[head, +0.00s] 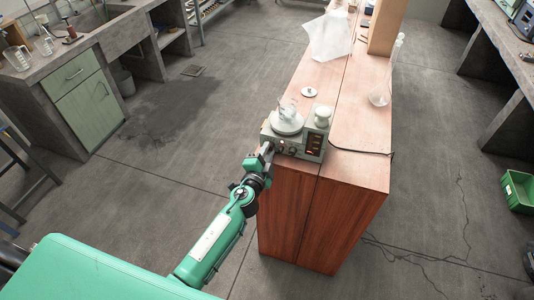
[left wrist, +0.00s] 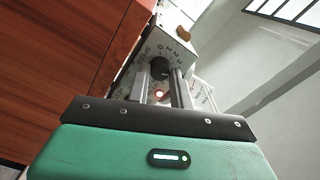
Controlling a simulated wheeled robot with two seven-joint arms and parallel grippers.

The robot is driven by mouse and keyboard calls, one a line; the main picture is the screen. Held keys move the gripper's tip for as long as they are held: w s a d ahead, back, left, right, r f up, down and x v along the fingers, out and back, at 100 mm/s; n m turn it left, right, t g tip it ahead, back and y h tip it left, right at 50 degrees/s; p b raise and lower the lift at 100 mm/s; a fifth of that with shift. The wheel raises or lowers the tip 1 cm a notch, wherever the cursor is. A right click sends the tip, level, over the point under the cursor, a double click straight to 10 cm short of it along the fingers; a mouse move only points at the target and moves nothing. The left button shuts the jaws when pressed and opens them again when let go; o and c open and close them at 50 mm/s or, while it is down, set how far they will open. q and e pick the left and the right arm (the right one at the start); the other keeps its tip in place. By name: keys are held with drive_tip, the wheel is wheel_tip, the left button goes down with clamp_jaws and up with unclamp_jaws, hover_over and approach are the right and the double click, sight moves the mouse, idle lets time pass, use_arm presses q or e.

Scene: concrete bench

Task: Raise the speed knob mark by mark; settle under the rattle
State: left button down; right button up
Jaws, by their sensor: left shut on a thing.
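The grey-green device (head: 312,148) stands at the near end of the wooden bench, with a round white top plate (head: 287,124) and a glass vessel (head: 288,110) on it. A white-topped piece (head: 323,116) stands at its right. In the left wrist view its front panel (left wrist: 148,46) shows numbers, the word SPEED and the dark speed knob (left wrist: 160,66). My left gripper (head: 269,150) reaches the panel from the front; its fingers (left wrist: 161,78) are shut on the knob, one on each side. The knob's pointer is not clear. My right gripper is out of view.
A white disc (head: 309,92) lies behind the device. A glass flask (head: 380,97) and a crumpled translucent sheet (head: 328,38) are farther back. A dark cable (head: 362,151) runs along the bench's right side. An orange light (left wrist: 159,93) glows below the knob.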

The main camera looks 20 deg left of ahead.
use_arm(q)
drive_tip(key=m, duration=0.4)
drive_tip(key=shift+m, duration=0.3)
drive_tip(key=m, duration=0.5)
drive_tip(key=shift+f, duration=0.1)
drive_tip(key=shift+m, duration=0.3)
drive_tip(key=c, duration=1.2)
unclamp_jaws()
drive_tip(key=shift+c, duration=0.2)
drive_tip(key=shift+s, duration=0.15)
drive_tip(key=s+b, duration=0.3)
drive_tip(key=s, duration=1)
drive_tip(key=shift+s+a, duration=0.2)
drive_tip(key=shift+s, duration=0.1)
idle(0.9)
